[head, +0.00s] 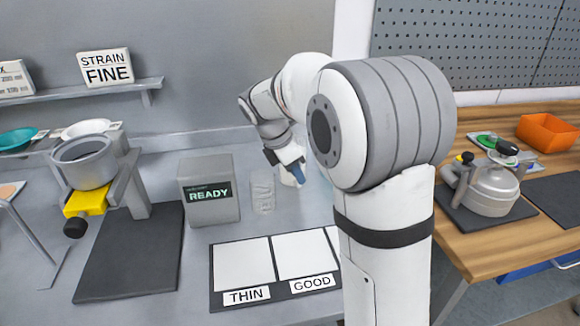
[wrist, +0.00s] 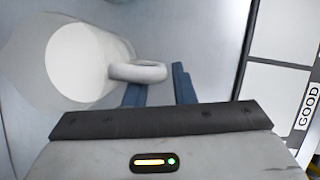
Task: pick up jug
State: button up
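The jug (wrist: 85,62) shows in the wrist view as a pale, white-grey cylinder with its round open mouth facing the camera. Its loop handle (wrist: 150,72) sticks out to the right. My gripper (wrist: 158,80) is open, with its two blue fingers apart. The handle overlaps the left finger in the picture, and its outer end lies toward the gap between the fingers. I cannot tell whether they touch. In the head view my gripper (head: 298,173) points down at the back of the grey bench; a white shape beside it may be the jug, mostly hidden.
A clear vessel (head: 263,192) stands left of my gripper, beside the grey READY box (head: 208,192). A board with THIN and GOOD panels (head: 262,294) lies in front. A strainer stand (head: 88,165) is at left. A wooden table (head: 475,235) with a metal pot (head: 493,190) is at right.

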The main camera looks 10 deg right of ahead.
jog(key=shift+d+f, duration=0.15)
jog(key=shift+f, duration=0.1)
jog(key=shift+c, duration=0.4)
grip_shut()
jog(key=shift+r, duration=0.1)
